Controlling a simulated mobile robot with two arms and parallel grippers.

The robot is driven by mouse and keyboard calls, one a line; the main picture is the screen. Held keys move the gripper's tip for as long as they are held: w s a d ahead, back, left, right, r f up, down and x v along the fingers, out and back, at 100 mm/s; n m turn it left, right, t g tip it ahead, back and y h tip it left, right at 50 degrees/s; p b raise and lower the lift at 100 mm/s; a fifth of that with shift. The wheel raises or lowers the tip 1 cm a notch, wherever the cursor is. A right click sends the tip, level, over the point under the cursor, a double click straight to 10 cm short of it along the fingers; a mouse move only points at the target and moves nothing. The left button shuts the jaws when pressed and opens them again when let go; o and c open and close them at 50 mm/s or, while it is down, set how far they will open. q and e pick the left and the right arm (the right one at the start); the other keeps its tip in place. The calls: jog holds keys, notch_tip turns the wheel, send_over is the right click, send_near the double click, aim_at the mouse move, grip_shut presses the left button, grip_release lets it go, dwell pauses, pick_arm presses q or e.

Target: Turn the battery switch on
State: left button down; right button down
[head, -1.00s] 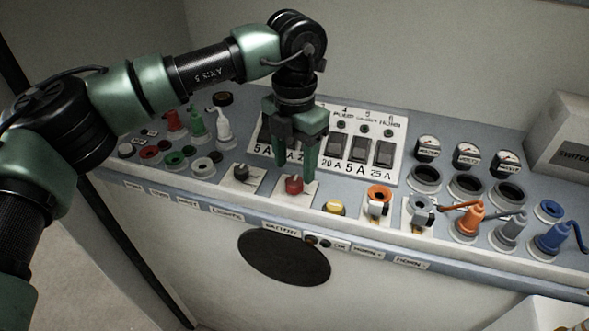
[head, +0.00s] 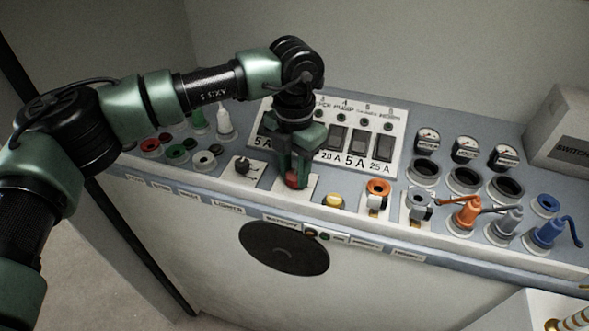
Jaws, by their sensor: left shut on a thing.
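The battery switch is a red knob (head: 291,180) on a white plate (head: 308,187) near the front of the sloping console, above the battery label. My left gripper (head: 293,183) points down over it and is shut on the red knob, with its fingers on either side. The fingers hide part of the knob, so I cannot tell which way it is turned. Small indicator lights (head: 310,233) sit on the front edge below. My right gripper is not in view.
A black knob (head: 243,165) is just left of the gripper and a yellow button (head: 333,200) just right. A breaker panel (head: 398,130) stands behind. Orange, grey and blue plugs (head: 465,213) and several gauges (head: 465,148) are farther right. A box (head: 560,130) stands at the back right.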

pick_arm(q)
jog(key=shift+f+m+b, duration=0.2)
jog(key=shift+m+b, duration=0.2)
jog(key=shift+b, duration=0.3)
jog(key=m+b, duration=0.3)
jog(key=shift+b, duration=0.35)
jog(key=m+b, duration=0.2)
jog(key=m, duration=0.1)
jog(key=shift+m, duration=0.3)
jog(key=m+b, duration=0.2)
jog(key=m, duration=0.2)
jog(key=shift+r+m, duration=0.15)
jog(key=shift+m, duration=0.15)
jog(key=m, duration=0.2)
jog(key=shift+m+b, duration=0.3)
jog(key=shift+b, duration=0.05)
jog(key=shift+m, duration=1.6)
jog(key=c, duration=1)
grip_release()
